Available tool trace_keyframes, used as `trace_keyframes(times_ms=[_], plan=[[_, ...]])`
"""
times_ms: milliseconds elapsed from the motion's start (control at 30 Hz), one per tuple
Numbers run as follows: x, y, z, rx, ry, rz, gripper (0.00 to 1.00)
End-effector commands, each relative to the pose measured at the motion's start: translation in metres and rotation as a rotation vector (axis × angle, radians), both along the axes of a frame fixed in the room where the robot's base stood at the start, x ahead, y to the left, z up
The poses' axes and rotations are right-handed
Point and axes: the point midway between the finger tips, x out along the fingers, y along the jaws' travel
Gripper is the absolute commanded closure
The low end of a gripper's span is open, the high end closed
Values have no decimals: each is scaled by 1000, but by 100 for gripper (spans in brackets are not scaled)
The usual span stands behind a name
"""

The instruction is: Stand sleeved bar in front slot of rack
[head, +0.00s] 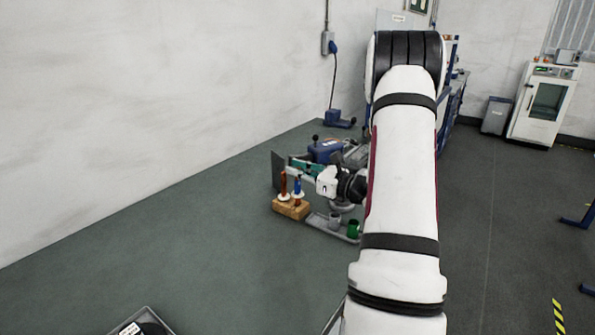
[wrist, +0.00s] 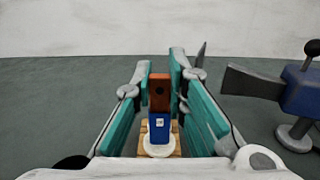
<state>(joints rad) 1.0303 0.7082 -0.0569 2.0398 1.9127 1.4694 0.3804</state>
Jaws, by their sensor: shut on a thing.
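The sleeved bar (wrist: 159,129) has a blue sleeve with a small white label, a copper-coloured upper part and a white disc at its base. It stands upright between the fingers of my gripper (wrist: 159,86), which is shut on it. In the head view the blue sleeve (head: 297,187) is just below my gripper (head: 299,167). The wooden rack (head: 291,209) is under the bar; in the wrist view its edges (wrist: 143,145) show beside the disc. I cannot tell whether the bar's foot is in a slot.
A grey tray (head: 328,226) with a green cup (head: 353,228) lies right of the rack. A blue device with a dark flat arm (wrist: 255,82) stands to the right in the wrist view. A dark upright panel (head: 278,171) is behind the rack.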

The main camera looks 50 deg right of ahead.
Motion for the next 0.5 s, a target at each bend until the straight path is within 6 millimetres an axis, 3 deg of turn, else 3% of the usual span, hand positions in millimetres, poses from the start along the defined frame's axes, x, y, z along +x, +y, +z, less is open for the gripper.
trace_keyframes(times_ms=[500], plan=[[0, 0, -9, 0, -1, 0, 100]])
